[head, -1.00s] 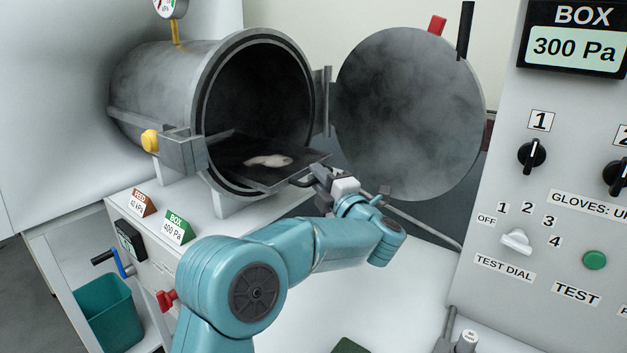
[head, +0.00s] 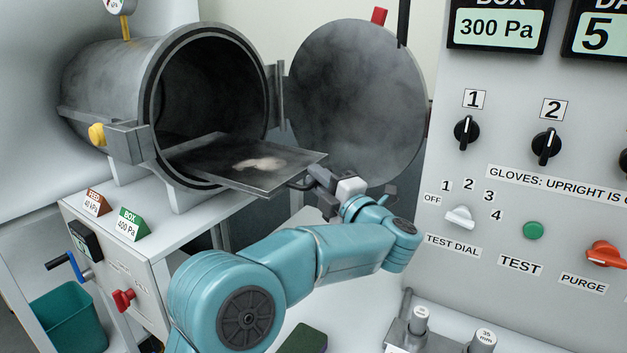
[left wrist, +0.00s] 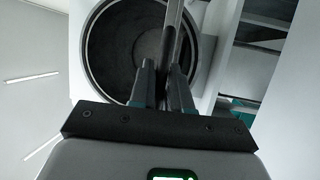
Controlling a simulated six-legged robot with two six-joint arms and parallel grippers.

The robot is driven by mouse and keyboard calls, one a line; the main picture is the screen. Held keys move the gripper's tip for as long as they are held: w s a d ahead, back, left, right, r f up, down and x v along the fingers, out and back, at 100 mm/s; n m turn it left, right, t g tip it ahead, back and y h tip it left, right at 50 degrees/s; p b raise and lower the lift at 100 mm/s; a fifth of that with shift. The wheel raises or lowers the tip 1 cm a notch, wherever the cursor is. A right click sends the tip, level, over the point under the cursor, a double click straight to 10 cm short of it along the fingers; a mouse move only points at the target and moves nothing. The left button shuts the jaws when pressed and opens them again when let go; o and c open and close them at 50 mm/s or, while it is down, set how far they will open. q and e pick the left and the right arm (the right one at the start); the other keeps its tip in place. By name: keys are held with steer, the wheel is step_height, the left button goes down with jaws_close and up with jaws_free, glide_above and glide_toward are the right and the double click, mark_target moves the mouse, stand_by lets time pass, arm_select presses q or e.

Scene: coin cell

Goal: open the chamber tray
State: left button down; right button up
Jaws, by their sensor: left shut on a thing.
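The chamber tray (head: 224,168) is a flat dark plate with a pale patch on it. It sticks well out of the open mouth of the grey round chamber (head: 112,82). The round chamber door (head: 357,100) stands swung open to the right. My left gripper (head: 311,181) is shut on the handle at the tray's front right edge. In the left wrist view my left gripper's fingers (left wrist: 163,90) point toward the chamber mouth (left wrist: 140,45), with a thin edge-on strip between or beyond them. My right gripper is not in view.
A control panel (head: 530,130) with knobs and a green button stands at the right. Below the chamber are a red valve handle (head: 123,300) and a teal bin (head: 66,315). A metal block with labelled pegs (head: 432,335) sits front right.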

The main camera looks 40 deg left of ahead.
arm_select(q)
steer(key=shift+r, duration=0.15)
steer(key=c, duration=1.2)
jaws_free()
steer(key=shift+w, duration=0.1)
steer(key=shift+o, duration=0.2)
steer(key=b+v, duration=0.1)
steer(key=v, duration=1.5)
steer(key=shift+d+b, duration=0.2)
steer(key=shift+b, duration=0.1)
